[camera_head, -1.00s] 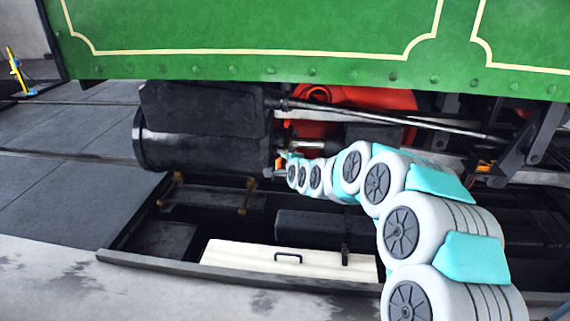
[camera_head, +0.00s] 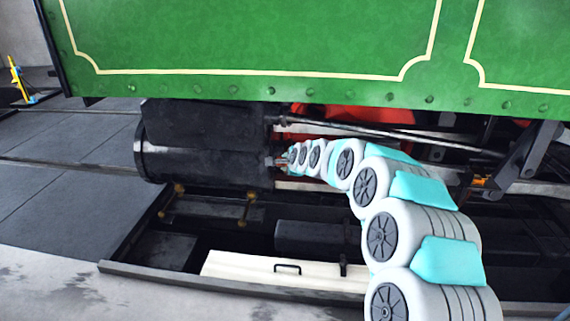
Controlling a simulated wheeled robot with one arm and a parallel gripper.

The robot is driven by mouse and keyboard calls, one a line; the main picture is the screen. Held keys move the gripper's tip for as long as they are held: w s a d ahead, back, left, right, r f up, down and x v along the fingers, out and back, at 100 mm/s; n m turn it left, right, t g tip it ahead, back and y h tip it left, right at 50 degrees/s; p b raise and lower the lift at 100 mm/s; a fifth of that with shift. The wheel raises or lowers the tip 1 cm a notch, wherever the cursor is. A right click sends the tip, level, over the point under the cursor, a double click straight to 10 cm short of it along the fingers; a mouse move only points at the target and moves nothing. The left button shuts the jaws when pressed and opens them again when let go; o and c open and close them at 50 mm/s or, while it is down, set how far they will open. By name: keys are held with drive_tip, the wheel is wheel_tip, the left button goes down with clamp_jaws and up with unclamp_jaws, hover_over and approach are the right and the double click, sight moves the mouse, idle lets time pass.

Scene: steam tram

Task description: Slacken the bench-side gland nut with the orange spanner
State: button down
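My arm reaches from the lower right under the green tram side to the right end of the black cylinder (camera_head: 195,155). My gripper (camera_head: 281,162) is at the arm's far end, close to that cylinder end. It is very small here, and its fingers cannot be made out. A small reddish-orange patch shows at the gripper, but I cannot tell whether it is the orange spanner. The gland nut cannot be made out at the cylinder's end; my arm's tip covers that spot.
The green tram side panel (camera_head: 250,40) overhangs the arm closely. A steel rod (camera_head: 370,132) runs just above it. Below is a pit with a pale board (camera_head: 240,267) with a handle. Brass-coloured posts (camera_head: 246,208) stand at the pit. Paved floor (camera_head: 75,150) is clear at left.

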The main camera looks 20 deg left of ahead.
drive_tip(key=r+p, duration=0.1)
drive_tip(key=w+r+p, duration=0.1)
drive_tip(key=w+r+g+p, duration=0.1)
drive_tip(key=shift+a, duration=0.3)
drive_tip(key=shift+w+f, duration=0.2)
drive_tip(key=shift+w+d+f+b, duration=0.1)
drive_tip(key=shift+w+d+b, duration=0.25)
drive_tip(key=shift+b, duration=0.55)
drive_tip(key=shift+w+a, duration=0.1)
drive_tip(key=shift+w+a+f, duration=0.1)
drive_tip(key=shift+w+f, duration=0.2)
drive_tip(key=shift+f, duration=0.1)
idle(0.4)
drive_tip(key=shift+w+a+f, duration=0.15)
drive_tip(key=shift+w+f, duration=0.5)
drive_tip(key=shift+w, duration=0.1)
